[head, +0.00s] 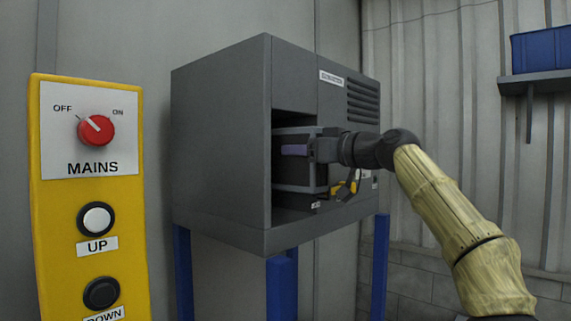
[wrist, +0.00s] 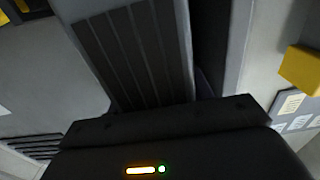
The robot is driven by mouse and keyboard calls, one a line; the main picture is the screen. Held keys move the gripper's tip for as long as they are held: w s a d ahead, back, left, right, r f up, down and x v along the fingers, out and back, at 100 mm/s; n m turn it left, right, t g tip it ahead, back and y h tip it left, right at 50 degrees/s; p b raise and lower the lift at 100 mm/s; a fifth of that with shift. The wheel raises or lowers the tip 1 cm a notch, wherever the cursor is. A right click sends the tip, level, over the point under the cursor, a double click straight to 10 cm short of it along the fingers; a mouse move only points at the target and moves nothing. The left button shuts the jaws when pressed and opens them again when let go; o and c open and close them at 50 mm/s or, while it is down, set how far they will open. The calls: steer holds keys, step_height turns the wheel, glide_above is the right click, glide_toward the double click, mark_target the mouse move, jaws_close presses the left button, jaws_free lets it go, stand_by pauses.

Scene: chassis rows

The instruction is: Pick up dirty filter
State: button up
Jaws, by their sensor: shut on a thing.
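The dirty filter (head: 292,172) is a grey box-shaped cartridge with a purple grip strip (head: 294,150). It sits in the open bay of the dark grey cabinet (head: 222,150). My gripper (head: 322,150) is shut on the filter at its front right side. In the wrist view the filter (wrist: 130,55) shows as a grey frame with dark pleats, right in front of my gripper (wrist: 165,120). The fingertips are hidden in both views. I cannot tell how deep the filter sits in the bay.
A yellow panel (head: 60,240) with a red mains knob and buttons stands at the left. A yellow part (head: 345,187) sits just right of the bay. Blue legs (head: 283,290) hold up the cabinet. A blue bin (head: 541,50) is on a shelf at the upper right.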

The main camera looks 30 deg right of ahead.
steer(key=b+v, duration=0.3)
steer(key=v, duration=0.7)
steer(key=shift+s, duration=0.4)
steer(key=shift+w+d+r, duration=0.1)
steer(key=shift+d, duration=0.05)
